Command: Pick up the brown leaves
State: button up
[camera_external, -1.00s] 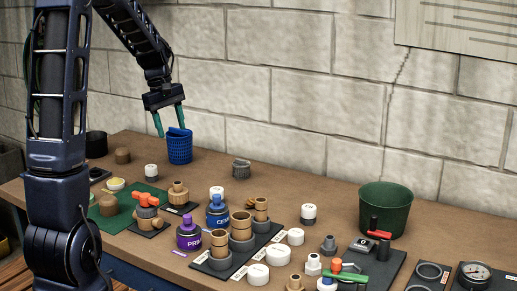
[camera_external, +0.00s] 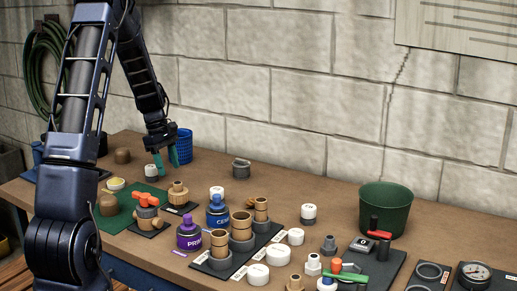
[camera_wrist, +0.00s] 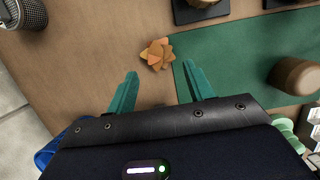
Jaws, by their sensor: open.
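A small cluster of brown leaves (camera_wrist: 157,55) lies on the brown bench top in the wrist view, beside the edge of the green mat. My gripper (camera_wrist: 161,77) is open and empty, with its two green fingers apart and the leaves just beyond the tips, roughly between them. In the external view my gripper (camera_external: 167,167) is low over the back left of the bench, in front of the blue basket (camera_external: 185,147). I cannot pick out the leaves in the external view.
The green mat (camera_wrist: 225,45) with a brown round cap (camera_wrist: 297,76) is to the right in the wrist view. A grey mesh strainer (camera_wrist: 23,12) is at top left. A white-capped jar (camera_external: 151,171) stands near my gripper. A dark green bucket (camera_external: 386,209) stands farther right. Fittings crowd the front.

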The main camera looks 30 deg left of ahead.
jog(key=shift+x, duration=3.15)
jog(key=shift+w+d, duration=0.15)
jog(key=shift+c, duration=0.2)
jog(key=shift+r, duration=0.1)
grip_shut()
jog(key=c, duration=1)
grip_release()
jog(key=shift+c, duration=0.2)
